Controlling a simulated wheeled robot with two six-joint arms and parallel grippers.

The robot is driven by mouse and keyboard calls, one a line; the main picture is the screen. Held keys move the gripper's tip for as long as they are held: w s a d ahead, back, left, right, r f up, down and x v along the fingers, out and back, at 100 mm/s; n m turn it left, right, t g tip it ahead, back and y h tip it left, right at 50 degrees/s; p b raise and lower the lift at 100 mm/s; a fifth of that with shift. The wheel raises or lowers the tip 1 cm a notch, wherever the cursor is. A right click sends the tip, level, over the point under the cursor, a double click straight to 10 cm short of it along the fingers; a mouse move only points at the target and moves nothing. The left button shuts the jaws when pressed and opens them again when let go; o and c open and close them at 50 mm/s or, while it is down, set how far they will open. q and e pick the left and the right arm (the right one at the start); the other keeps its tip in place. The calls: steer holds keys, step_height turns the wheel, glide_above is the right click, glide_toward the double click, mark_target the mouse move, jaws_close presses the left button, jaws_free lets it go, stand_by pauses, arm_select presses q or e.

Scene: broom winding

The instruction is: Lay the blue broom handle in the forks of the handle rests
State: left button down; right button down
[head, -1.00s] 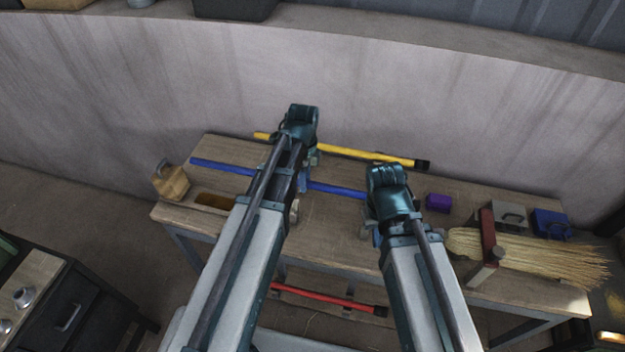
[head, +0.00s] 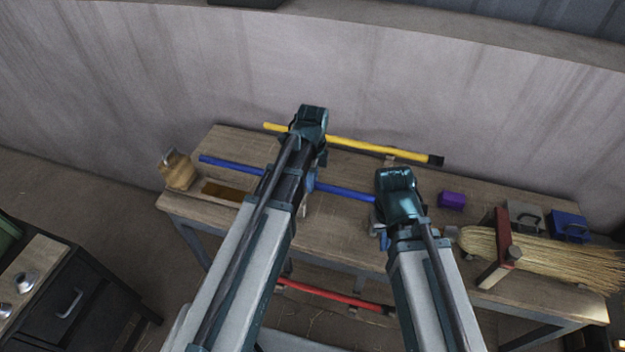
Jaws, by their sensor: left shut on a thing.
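The blue broom handle (head: 232,166) runs left to right above or on the middle of the bench; its height off the wood is unclear. Its right part passes behind my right gripper. My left gripper (head: 311,182), mostly hidden by its own arm, is shut on the blue handle near its middle. My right gripper (head: 381,238) is at the handle's right part; its fingers are mostly hidden. A pale wooden piece (head: 305,206), perhaps a handle rest, shows just right of my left arm. The forks cannot be made out.
A yellow handle (head: 370,147) lies along the bench's back, near my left wrist. A purple block (head: 451,199), straw broom head (head: 560,258) in a red clamp (head: 503,240), and grey (head: 525,217) and blue (head: 571,226) boxes stand right. A wooden block (head: 177,170) stands left. A red handle (head: 335,297) is below.

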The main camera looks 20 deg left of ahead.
arm_select(q)
step_height(320, 180, down, 8)
steer(key=b, duration=0.7)
steer(key=shift+r, duration=0.2)
steer(key=shift+c, duration=2.2)
jaws_free()
step_height(320, 180, up, 14)
steer(key=p, duration=1.4)
steer(key=shift+f, duration=0.15)
